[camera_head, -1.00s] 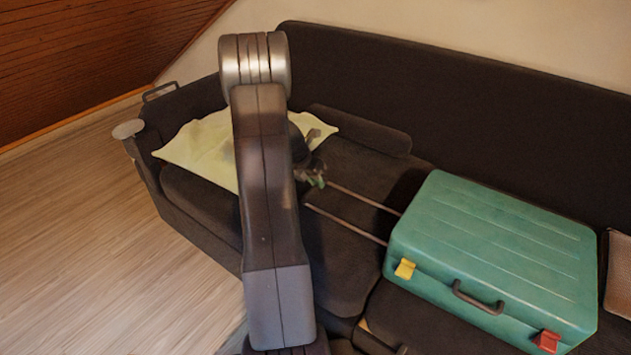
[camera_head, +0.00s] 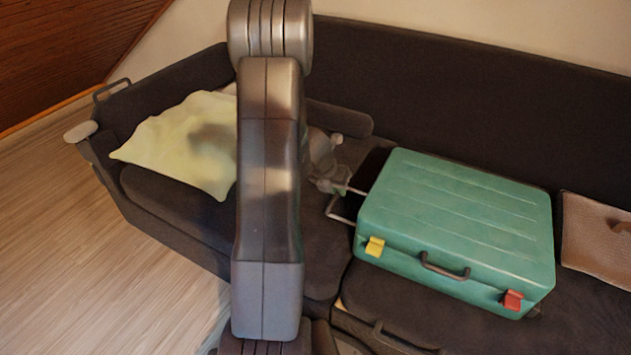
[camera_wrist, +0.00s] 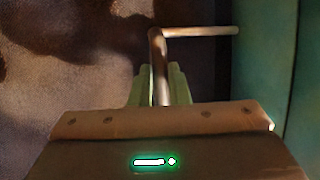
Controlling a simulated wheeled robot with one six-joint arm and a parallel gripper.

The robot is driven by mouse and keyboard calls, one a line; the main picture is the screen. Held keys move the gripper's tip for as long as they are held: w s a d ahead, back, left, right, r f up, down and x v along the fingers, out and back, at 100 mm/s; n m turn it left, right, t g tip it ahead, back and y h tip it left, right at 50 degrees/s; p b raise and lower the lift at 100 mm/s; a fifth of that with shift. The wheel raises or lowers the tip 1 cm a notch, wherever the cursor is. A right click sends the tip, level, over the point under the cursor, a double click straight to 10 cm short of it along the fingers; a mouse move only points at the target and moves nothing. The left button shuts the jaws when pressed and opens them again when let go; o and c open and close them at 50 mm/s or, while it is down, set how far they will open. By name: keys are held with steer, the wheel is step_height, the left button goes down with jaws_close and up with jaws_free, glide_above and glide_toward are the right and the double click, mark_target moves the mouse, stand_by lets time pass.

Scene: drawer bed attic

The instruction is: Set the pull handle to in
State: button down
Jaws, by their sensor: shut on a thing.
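A teal suitcase (camera_head: 455,215) with a yellow latch and a red latch lies on the dark sofa. Its metal pull handle (camera_head: 341,218) sticks out a short way from the suitcase's left side. My gripper (camera_head: 328,184) is at the outer end of the handle, partly hidden behind my arm in the head view. In the wrist view, the green fingers of my gripper (camera_wrist: 160,87) are shut on the handle's crossbar (camera_wrist: 158,55). One handle rod runs right to the teal suitcase side (camera_wrist: 267,55), a short distance away.
The sofa's backrest (camera_head: 440,90) stands behind the suitcase. A pale yellow cloth (camera_head: 180,145) lies on the seat at left. A brown cushion (camera_head: 595,235) is right of the suitcase. Wooden floor (camera_head: 90,270) is open at left.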

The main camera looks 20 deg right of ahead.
steer(key=shift+s+d, duration=1.05)
steer(key=shift+d, duration=0.05)
steer(key=c, duration=1.4)
jaws_free()
steer(key=shift+o, duration=0.2)
steer(key=shift+r, duration=0.1)
steer(key=p+v, duration=0.7)
steer(key=v, duration=0.6)
steer(key=shift+a+r+p, duration=0.15)
steer(key=shift+r+p, duration=0.1)
steer(key=shift+p, duration=0.05)
